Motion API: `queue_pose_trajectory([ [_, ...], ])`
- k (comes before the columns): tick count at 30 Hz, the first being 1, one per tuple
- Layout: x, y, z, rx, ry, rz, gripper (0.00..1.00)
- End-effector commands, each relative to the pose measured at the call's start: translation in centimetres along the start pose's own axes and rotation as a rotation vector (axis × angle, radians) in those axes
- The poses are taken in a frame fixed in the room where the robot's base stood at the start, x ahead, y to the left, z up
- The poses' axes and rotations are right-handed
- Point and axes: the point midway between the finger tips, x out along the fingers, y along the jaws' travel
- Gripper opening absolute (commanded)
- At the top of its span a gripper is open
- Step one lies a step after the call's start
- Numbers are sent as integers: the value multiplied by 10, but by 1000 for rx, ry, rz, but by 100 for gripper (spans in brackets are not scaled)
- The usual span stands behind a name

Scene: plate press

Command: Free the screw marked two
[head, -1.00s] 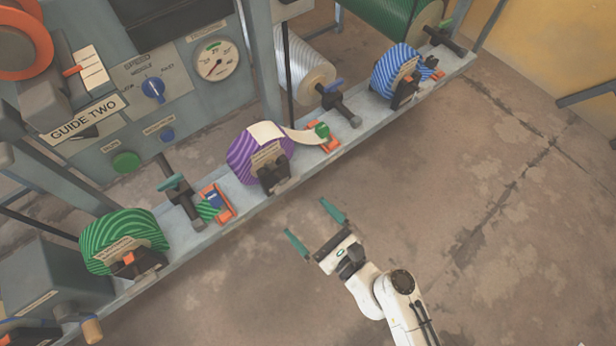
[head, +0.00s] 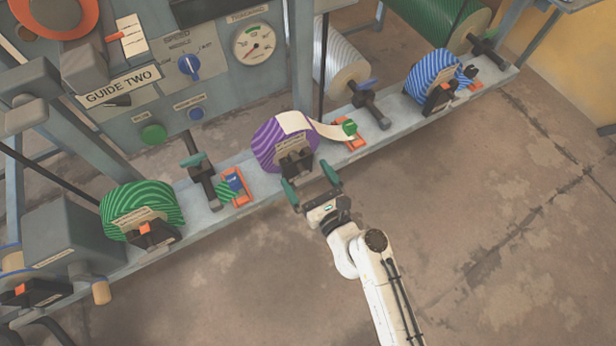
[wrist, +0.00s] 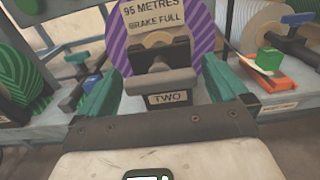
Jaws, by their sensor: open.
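The purple striped roll (head: 268,143) sits on the grey rail with a cream strip running from it to the right. A dark bracket with a screw (head: 297,165) stands at its front. In the wrist view a plate reading TWO (wrist: 168,98) is on a dark block in front of the purple roll (wrist: 204,45), whose tag reads "95 METRES BRAKE FULL". My gripper (head: 311,182) is open, its teal fingers just in front of the bracket. In the wrist view the fingers stand to the left and right of the marked block, with gaps on both sides. The screw's exact outline is hard to tell.
A green striped roll (head: 142,208) is to the left on the rail, a blue one (head: 430,75) to the right. An orange tray with a green block (head: 350,128) lies right of the purple roll. A panel labelled GUIDE TWO (head: 121,88) stands behind. The floor in front is clear.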

Motion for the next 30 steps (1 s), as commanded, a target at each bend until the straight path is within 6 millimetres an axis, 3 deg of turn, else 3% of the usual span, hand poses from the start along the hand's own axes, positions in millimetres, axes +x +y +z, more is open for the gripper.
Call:
queue_pose_trajectory([
  [8, 1, 0, 0, -1, 0, 0, 100],
  [24, 1, 0, 0, -1, 0, 0, 48],
  [30, 1, 0, 0, -9, 0, 0, 46],
])
